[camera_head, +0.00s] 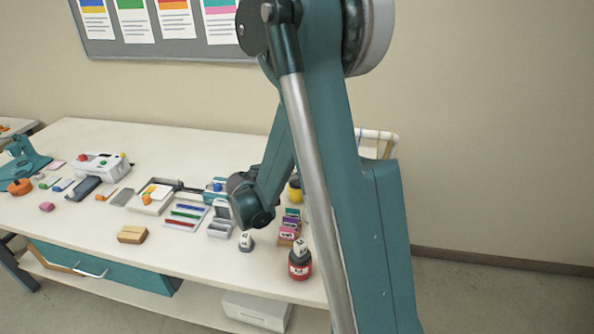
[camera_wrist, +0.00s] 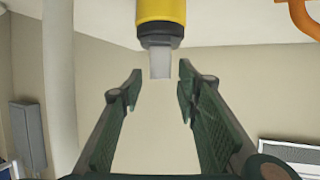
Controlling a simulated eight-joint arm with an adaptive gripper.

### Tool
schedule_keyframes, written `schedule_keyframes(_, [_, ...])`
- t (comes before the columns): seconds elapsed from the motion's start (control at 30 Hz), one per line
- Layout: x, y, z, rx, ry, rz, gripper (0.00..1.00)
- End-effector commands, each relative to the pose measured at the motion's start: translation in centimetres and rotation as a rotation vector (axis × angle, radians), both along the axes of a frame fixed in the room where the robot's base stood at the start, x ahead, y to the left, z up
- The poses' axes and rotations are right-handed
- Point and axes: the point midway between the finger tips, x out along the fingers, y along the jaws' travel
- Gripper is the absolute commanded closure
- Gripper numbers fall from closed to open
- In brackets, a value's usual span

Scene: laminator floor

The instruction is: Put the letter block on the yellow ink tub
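The yellow ink tub (camera_head: 295,190) stands toward the back right of the table, partly behind my arm. In the wrist view the yellow tub (camera_wrist: 160,15) shows at the top, its dark end toward my fingers. A pale grey block-like piece (camera_wrist: 160,63) sits at that dark end; I cannot read a letter on it. My gripper (camera_wrist: 158,85) is open, its fingers on either side of this piece in the picture, with gaps to both. A white lettered block (camera_head: 302,247) sits on the red ink tub (camera_head: 299,268). Another small lettered block (camera_head: 246,240) stands left of it.
A row of small coloured blocks (camera_head: 289,227) lies between the tubs. Left of them are a grey open case (camera_head: 221,220), a tray of coloured sticks (camera_head: 185,215) and a tan block (camera_head: 132,235). The table's front edge is mostly clear. An orange piece (camera_wrist: 303,15) shows in the wrist view.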

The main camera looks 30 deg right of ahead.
Motion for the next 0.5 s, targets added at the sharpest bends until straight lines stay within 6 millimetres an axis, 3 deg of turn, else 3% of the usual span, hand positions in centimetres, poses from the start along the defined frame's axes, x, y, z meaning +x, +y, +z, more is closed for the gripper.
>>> schedule_keyframes(0.5, [-2.7, 6.5, 3.0, -0.001, -0.001, 0.002, 0.68])
